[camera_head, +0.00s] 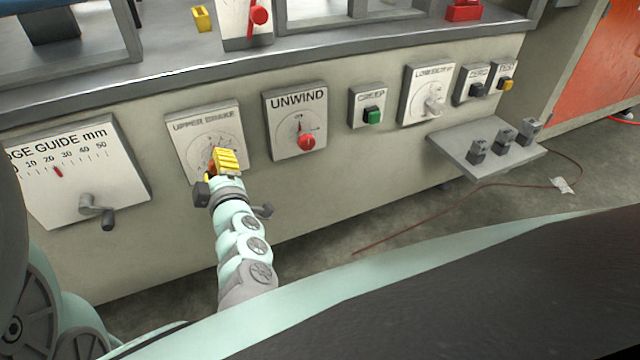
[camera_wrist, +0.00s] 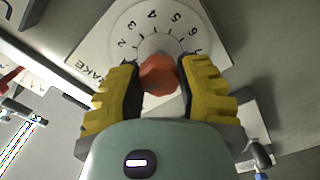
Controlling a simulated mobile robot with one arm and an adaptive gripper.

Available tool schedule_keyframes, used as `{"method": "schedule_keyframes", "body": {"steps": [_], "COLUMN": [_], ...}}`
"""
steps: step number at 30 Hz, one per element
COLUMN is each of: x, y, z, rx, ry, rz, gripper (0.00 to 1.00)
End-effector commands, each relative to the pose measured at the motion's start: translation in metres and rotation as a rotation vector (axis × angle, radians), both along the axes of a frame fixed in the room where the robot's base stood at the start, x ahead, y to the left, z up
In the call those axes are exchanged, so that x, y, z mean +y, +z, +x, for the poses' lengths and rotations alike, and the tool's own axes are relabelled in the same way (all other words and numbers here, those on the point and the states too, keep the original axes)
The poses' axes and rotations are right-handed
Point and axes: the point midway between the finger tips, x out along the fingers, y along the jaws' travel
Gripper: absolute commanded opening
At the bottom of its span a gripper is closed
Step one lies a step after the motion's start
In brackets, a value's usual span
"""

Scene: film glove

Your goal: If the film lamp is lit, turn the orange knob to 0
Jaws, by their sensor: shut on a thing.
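The orange knob (camera_wrist: 158,75) sits at the centre of a white dial numbered around its rim, with 2 to 6 readable in the wrist view. My gripper (camera_wrist: 160,88) has its yellow-padded fingers on both sides of the knob and is shut on it. The knob's pointer cannot be made out. I cannot identify the film lamp in either view.
The UNWIND panel (camera_head: 285,105) with a red knob (camera_head: 306,142) is to the right, then a green button (camera_head: 373,115) and a lever dial (camera_head: 430,90). The edge guide panel (camera_head: 75,165) with a crank is to the left. A shelf (camera_head: 485,160) juts out at right.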

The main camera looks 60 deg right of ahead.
Motion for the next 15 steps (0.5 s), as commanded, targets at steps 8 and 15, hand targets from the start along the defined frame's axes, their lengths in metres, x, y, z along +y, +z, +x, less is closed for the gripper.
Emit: {"method": "schedule_keyframes", "body": {"steps": [8, 15], "x": [0.0004, 0.0003], "y": [-0.0006, -0.0001], "z": [0.0005, 0.0003], "rx": [0.041, 0.050], "ry": [0.002, 0.001], "rz": [-0.070, -0.082], "gripper": [0.00, 0.00]}}
